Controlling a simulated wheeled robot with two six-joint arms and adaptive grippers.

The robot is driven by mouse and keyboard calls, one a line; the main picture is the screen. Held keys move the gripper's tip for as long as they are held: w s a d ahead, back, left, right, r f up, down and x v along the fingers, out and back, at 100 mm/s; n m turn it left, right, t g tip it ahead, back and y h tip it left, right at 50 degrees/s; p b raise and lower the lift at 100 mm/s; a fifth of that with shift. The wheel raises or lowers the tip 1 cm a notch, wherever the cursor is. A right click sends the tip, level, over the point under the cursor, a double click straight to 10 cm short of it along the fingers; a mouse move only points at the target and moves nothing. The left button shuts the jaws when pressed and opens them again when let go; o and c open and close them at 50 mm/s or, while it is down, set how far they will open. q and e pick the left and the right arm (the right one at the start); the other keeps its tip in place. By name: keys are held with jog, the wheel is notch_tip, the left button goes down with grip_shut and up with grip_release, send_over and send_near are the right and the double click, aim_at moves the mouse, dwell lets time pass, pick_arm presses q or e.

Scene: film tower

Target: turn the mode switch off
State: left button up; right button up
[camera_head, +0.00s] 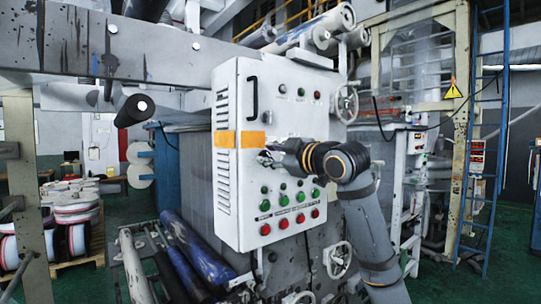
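A white control cabinet (241,104) stands in the middle of the head view, with its button face turned to the right. My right arm comes in from the lower right. Its gripper (266,156) is at the middle of that face, close to the surface. Its dark fingers are small and seen from the side, so I cannot tell whether they are open, shut or touching the panel. I cannot make out the mode switch; the gripper and wrist cover part of the face at that height. My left gripper is not in view.
Below the gripper are rows of green buttons (284,200) and red buttons (284,224). Small round fittings (300,91) sit above it. A handwheel (346,103) is at the cabinet's upper right edge and another handwheel (338,259) is at its lower right. Blue rollers (197,248) lie lower left.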

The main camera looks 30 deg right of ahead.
jog(key=s, duration=0.7)
jog(key=shift+s+d, duration=0.25)
dwell(0.3)
dwell(0.3)
